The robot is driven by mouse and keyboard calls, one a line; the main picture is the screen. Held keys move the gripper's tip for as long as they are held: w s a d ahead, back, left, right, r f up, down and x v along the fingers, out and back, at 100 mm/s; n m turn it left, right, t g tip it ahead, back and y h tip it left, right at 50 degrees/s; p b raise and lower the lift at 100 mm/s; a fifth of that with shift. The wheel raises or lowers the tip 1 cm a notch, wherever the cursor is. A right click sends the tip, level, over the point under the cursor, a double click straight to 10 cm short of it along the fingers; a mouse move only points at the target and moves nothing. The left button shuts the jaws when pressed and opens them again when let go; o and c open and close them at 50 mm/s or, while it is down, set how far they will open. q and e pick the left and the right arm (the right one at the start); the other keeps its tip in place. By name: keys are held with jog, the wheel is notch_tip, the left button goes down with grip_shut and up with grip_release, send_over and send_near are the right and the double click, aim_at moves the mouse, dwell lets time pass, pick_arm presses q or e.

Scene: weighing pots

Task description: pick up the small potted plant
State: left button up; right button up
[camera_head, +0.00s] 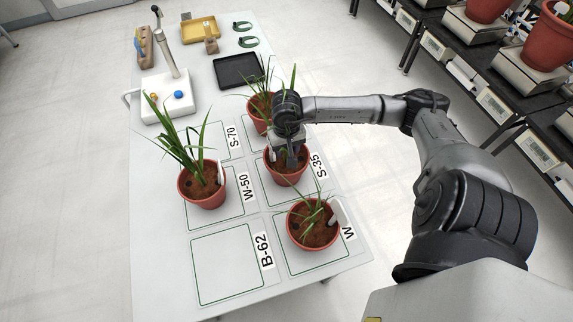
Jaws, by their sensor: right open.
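Several red-brown pots with green plants stand on the white table. One potted plant (286,178) is in the square by the S-35 label. My right gripper (291,158) is over this pot, with its fingers down at the rim and soil, and hides much of the plant. The gripper is open; whether it touches the pot cannot be told. A low plant in a pot (313,232) stands nearer, with a white tag. A taller plant in a pot (203,190) stands at left by W-50. Another pot (258,115) is behind my gripper. My left gripper is not in view.
The B-62 square (226,262) is empty. A white device with a tap (168,97), a black tray (237,70), a yellow tray (200,30) and green rings (247,41) are at the table's far end. Shelves with pots on scales (518,72) stand at right.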

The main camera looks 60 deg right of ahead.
grip_shut()
jog(key=shift+r, duration=0.1)
dwell(1.2)
